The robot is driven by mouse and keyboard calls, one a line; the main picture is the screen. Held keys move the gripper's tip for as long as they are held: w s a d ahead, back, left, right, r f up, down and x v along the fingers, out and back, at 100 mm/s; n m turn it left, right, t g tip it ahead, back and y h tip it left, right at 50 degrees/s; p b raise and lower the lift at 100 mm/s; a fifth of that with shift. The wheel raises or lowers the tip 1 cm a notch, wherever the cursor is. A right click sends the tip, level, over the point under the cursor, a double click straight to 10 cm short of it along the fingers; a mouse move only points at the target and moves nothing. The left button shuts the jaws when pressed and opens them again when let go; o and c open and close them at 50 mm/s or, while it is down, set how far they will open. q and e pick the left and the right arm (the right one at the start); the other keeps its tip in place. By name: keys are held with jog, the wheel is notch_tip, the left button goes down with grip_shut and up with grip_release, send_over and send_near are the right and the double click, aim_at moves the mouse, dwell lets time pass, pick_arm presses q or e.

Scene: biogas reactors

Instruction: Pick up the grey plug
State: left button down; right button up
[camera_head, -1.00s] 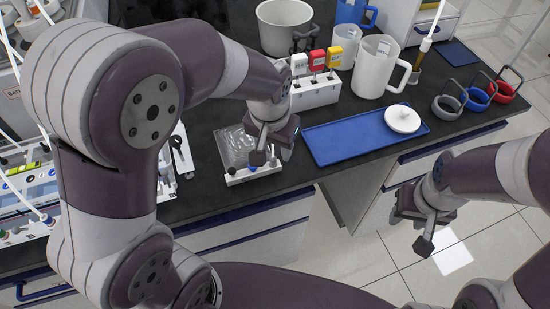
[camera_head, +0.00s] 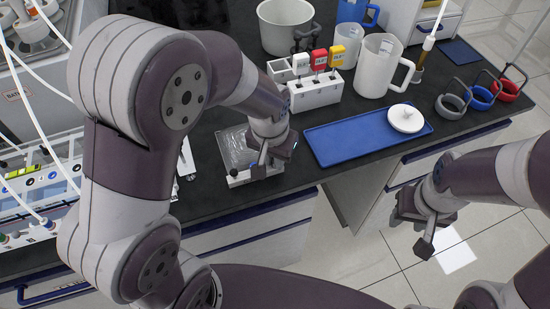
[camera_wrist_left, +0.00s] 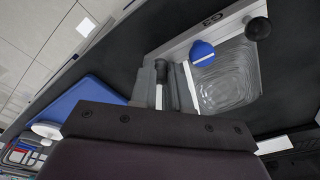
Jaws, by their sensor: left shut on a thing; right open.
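My left gripper (camera_head: 262,168) is over a small white holder (camera_head: 240,181) at the bench's front edge. In the left wrist view its fingers (camera_wrist_left: 164,88) are shut on a small dark grey piece, the grey plug (camera_wrist_left: 160,70), mostly hidden between them. A blue plug (camera_wrist_left: 202,52) and a black plug (camera_wrist_left: 258,28) stand on the holder beside it. I cannot tell whether the grey plug is clear of the holder. My right gripper (camera_head: 424,228) is open and empty, in front of the bench above the floor.
A clear ridged sheet (camera_wrist_left: 228,78) lies beside the holder. A blue tray (camera_head: 350,143) with a white lid (camera_head: 405,118) is to the right. Behind are a white rack (camera_head: 318,93) with coloured tags, a pitcher (camera_head: 376,68) and a pot (camera_head: 284,27). Bench between is clear.

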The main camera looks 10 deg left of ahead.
pick_arm(q)
notch_tip(320, 180, up, 4)
jog(key=shift+w+r+p, duration=0.15)
jog(key=shift+r+p, duration=0.1)
jog(key=shift+p, duration=0.05)
jog(key=w+d+r+p, duration=0.1)
jog(key=w+d+r, duration=0.5)
jog(key=w+d, duration=0.1)
jog(key=shift+w+d+r, duration=0.25)
jog(key=shift+w+d, duration=0.15)
jog(key=shift+w, duration=0.35)
notch_tip(320, 180, up, 3)
jog(key=p, duration=0.3)
jog(key=shift+p, duration=0.3)
